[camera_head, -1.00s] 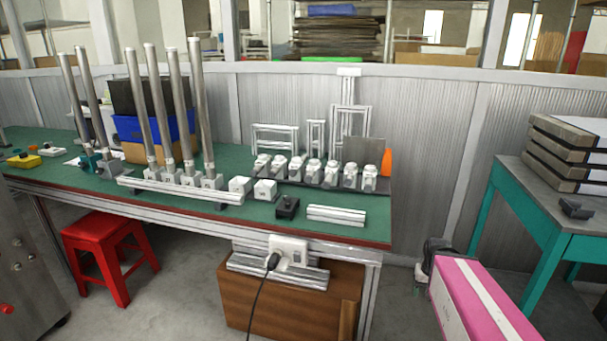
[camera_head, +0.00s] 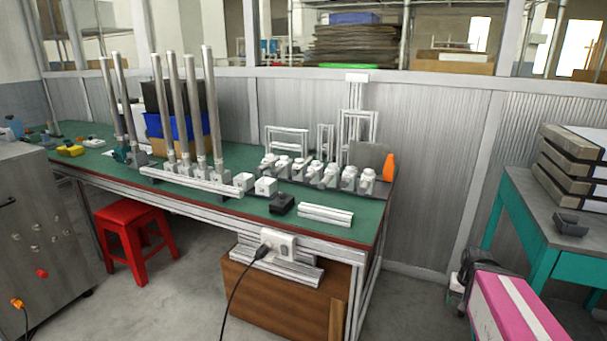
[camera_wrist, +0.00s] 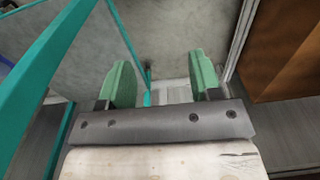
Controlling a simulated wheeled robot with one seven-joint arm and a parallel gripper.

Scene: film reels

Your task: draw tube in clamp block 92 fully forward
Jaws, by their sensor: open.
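Several tall metal tubes (camera_head: 190,110) stand upright on the green workbench at left of centre in the head view. Their lower ends sit in small pale blocks behind a white rail (camera_head: 190,182). Two more tubes (camera_head: 120,100) stand further left, one on a teal base. Block numbers are too small to read, so I cannot tell which is clamp block 92. Two pale blocks without tubes (camera_head: 265,186) sit right of the rail. My gripper (camera_wrist: 160,62) shows in the wrist view, its green fingers apart and empty over the floor, away from the tubes.
The green workbench (camera_head: 350,228) holds a row of white fittings (camera_head: 325,174) and a black box (camera_head: 282,204). A red stool (camera_head: 132,222), a grey cabinet (camera_head: 40,235), a pink box (camera_head: 515,305) and a teal-legged table (camera_head: 530,240) stand around it.

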